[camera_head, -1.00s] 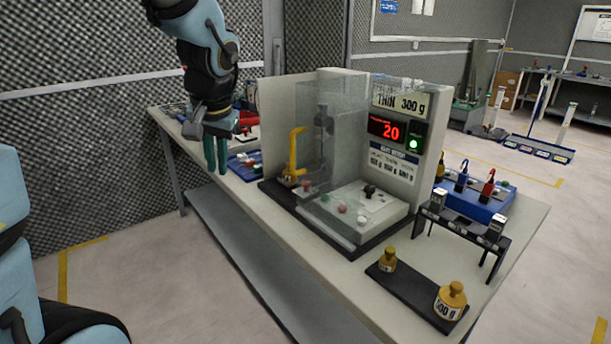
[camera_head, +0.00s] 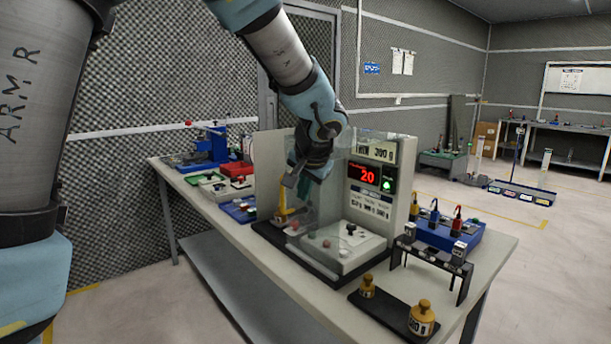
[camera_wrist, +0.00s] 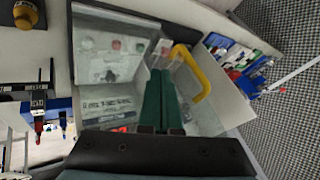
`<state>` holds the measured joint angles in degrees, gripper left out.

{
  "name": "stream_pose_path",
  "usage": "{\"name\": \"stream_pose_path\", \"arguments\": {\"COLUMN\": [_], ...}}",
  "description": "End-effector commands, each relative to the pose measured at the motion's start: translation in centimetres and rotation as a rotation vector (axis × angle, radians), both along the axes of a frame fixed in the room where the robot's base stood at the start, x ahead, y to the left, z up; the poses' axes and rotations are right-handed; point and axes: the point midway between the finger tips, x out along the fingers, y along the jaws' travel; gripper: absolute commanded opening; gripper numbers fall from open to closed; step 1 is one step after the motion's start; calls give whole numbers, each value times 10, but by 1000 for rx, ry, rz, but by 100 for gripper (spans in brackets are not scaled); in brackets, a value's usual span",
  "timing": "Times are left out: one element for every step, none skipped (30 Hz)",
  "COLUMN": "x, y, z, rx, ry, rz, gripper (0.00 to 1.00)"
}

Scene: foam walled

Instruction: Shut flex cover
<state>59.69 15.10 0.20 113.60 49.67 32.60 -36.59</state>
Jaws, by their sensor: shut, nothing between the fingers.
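The clear cover (camera_head: 330,198) stands upright at the test station, in front of its display panel. In the wrist view the clear sheet (camera_wrist: 185,105) lies around and beside my fingers. A yellow handle (camera_head: 282,200) stands at the left of the station base; it also shows in the wrist view (camera_wrist: 197,72), just right of my fingertips. My gripper (camera_head: 297,187) is above the station, by the clear sheet. Its green fingers (camera_wrist: 160,72) are together and empty. I cannot tell whether they touch the cover; the fingers are partly hidden in the head view.
The white plate (camera_head: 350,245) with small knobs sits on the black station base. The display (camera_head: 363,175) reads 20 beside a green light. Brass weights (camera_head: 422,318) stand on a black strip at the front. A blue rack (camera_head: 440,230) is on the right, and trays stand behind left.

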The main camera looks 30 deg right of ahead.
Motion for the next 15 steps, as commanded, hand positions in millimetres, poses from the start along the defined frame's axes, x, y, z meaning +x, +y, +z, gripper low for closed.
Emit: {"name": "stream_pose_path", "arguments": {"x": [6,10,14,18,24,30,33,37,41,43,45,47,49,50,51], "y": [-1,-2,-3,-3,0,3,4,6,7,8,9,10,10,11,11], "z": [-8,-13,-19,-21,-16,-16,-16,-17,-17,-17,-17,-18,-19,-19,-19], "rx": [5,5,4,5,1,1,2,1,1,1,0,0,-1,-1,0], "ry": [3,2,3,2,0,2,2,2,1,1,1,1,2,2,2], "rz": [0,1,1,2,5,5,5,3,3,3,2,2,2,2,1], "gripper": [0,0,0,0,0,0,0,0,0,0,0,0,0,0,0]}}
